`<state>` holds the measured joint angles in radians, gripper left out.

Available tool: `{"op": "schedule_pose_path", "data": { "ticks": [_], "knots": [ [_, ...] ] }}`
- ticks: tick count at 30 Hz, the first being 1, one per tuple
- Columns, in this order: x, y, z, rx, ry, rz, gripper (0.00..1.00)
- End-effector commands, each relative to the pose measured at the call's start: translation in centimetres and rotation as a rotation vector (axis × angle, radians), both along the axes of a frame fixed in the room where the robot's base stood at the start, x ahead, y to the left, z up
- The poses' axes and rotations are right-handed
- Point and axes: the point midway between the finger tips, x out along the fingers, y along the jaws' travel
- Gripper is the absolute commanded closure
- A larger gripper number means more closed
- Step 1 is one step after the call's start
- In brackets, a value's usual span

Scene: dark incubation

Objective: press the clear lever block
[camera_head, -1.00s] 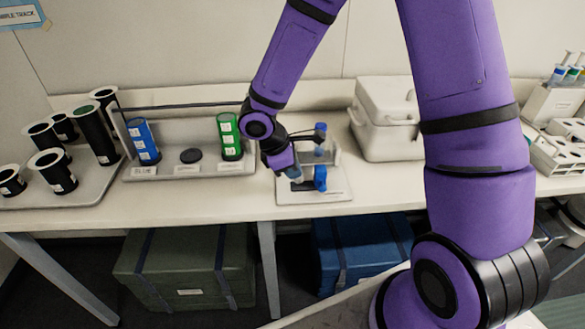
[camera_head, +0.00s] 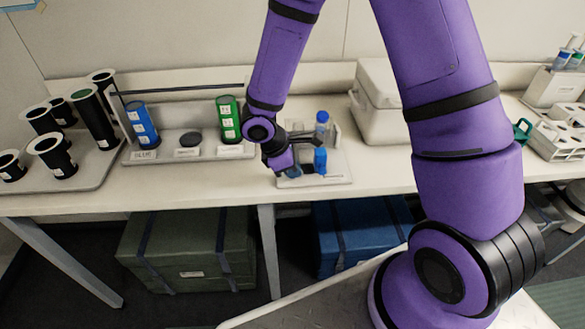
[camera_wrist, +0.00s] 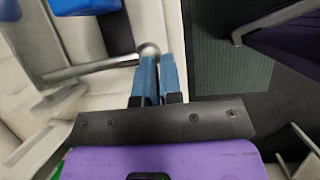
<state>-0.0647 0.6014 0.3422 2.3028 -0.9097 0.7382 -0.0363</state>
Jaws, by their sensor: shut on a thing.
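A small pale device plate (camera_head: 340,172) sits on the bench and carries an upright blue block (camera_head: 320,160) and a blue-capped item (camera_head: 322,118). My gripper (camera_head: 292,172) is low at the plate's left front side, left of the blue block. In the wrist view my gripper (camera_wrist: 157,78) has its two blue fingers close together at the round end of a grey metal lever rod (camera_wrist: 95,68). It is shut on that lever end. A blue part (camera_wrist: 88,5) shows at the top edge. My wrist hides part of the device in the head view.
A rack with a blue tube (camera_head: 141,125) and a green tube (camera_head: 228,120) stands left of my gripper. Several black cups stand on a tray (camera_head: 95,170) farther left. A white lidded box (camera_head: 385,125) is behind right. The bench front edge is close.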

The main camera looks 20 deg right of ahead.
Motion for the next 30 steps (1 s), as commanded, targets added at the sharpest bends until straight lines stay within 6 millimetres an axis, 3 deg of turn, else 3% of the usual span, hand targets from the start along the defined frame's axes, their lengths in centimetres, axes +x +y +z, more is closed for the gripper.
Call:
{"op": "schedule_pose_path", "data": {
  "ticks": [5, 18, 24, 30],
  "knots": [
    [-0.5, 0.9, 2.0, 0.002, -0.002, 0.0, 1.0],
    [-2.0, 5.2, 9.6, 0.001, -0.009, 0.0, 1.0],
    [-2.4, 6.2, 11.3, 0.001, -0.009, -0.001, 1.0],
    [-2.5, 6.5, 11.7, 0.0, -0.007, -0.001, 1.0]
  ]
}}
